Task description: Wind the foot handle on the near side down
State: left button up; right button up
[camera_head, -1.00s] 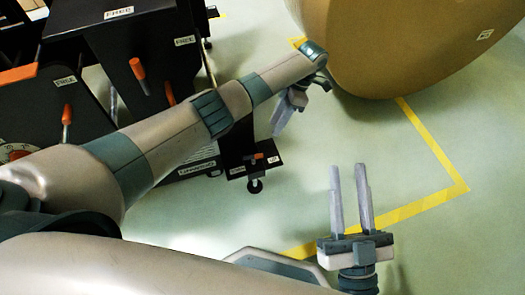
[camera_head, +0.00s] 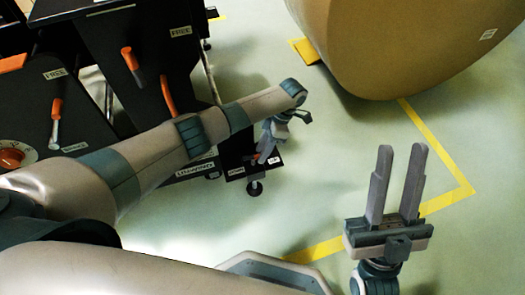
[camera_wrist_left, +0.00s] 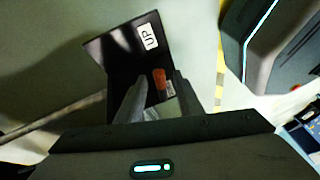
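The near-side foot (camera_head: 238,171) is a small black plate on a caster, low at the end of the black stand. Its orange foot handle (camera_wrist_left: 159,78) stands by a white "UP" label (camera_wrist_left: 149,38) in the left wrist view. My left gripper (camera_head: 265,155) points down over this foot and partly hides the handle in the head view. In the left wrist view its fingers (camera_wrist_left: 156,88) are apart, with the orange handle showing between them; I cannot tell whether they touch it. My right gripper (camera_head: 402,155) is open and empty over the floor at the right.
A large brown kraft roll (camera_head: 400,45) stands at the upper right. The black stand (camera_head: 150,90) with orange-gripped levers and a dial (camera_head: 14,156) fills the left. Yellow tape (camera_head: 440,201) marks the pale green floor, which is clear between the foot and the roll.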

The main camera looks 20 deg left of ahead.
pick_arm(q)
jog(key=shift+c, duration=0.6)
grip_shut()
